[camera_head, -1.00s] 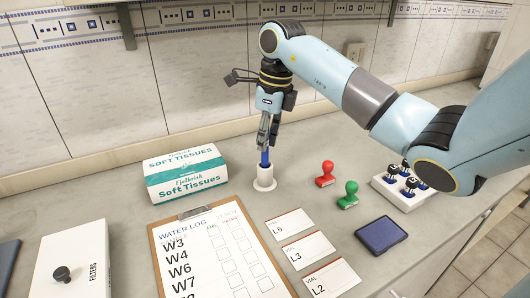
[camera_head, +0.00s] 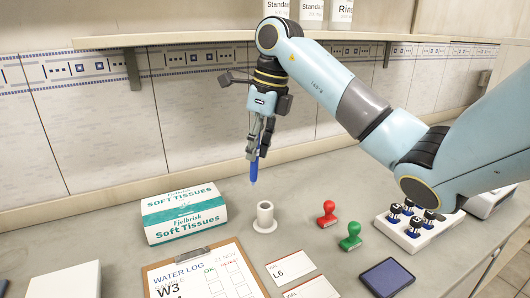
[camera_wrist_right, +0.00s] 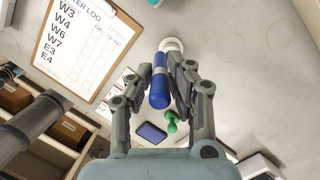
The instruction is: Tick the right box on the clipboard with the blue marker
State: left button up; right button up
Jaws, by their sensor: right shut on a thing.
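The blue marker (camera_head: 254,167) is held tip down in my right gripper (camera_head: 260,146), which is shut on it. It hangs above and slightly left of the white holder cup (camera_head: 265,217), clear of it. In the right wrist view the marker (camera_wrist_right: 159,88) sits between the fingers of my right gripper (camera_wrist_right: 172,84). The clipboard (camera_head: 152,272) lies at the front with a water log sheet and two columns of boxes. Its lower part is cut off in the head view. The right wrist view shows the clipboard (camera_wrist_right: 128,22) with more rows. My left gripper is not in view.
A tissue box (camera_head: 185,213) stands behind the clipboard. A red stamp (camera_head: 327,214), a green stamp (camera_head: 351,237), an ink pad (camera_head: 387,277) and label cards (camera_head: 290,267) lie to the right. A stamp rack (camera_head: 412,231) stands farther right.

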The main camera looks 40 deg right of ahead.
jog(key=s+a+f+y, duration=0.1)
jog(key=s+a+f, duration=0.2)
jog(key=s+a, duration=0.3)
jog(key=s+a+f+y, duration=0.1)
jog(key=s+a+f, duration=0.2)
jog(key=s+a, duration=0.3)
jog(key=shift+n+t, duration=0.3)
jog(key=shift+w+f+b, duration=0.1)
jog(key=shift+f+b, duration=1.4)
jog(key=shift+f, duration=1.15)
jog(key=shift+d+f+b, duration=0.1)
jog(key=shift+f+b, duration=0.45)
jog(key=shift+b, duration=0.15)
notch_tip(320, 180, up, 7)
jog(key=p, duration=0.4)
jog(key=shift+p, duration=0.3)
dwell(0.5)
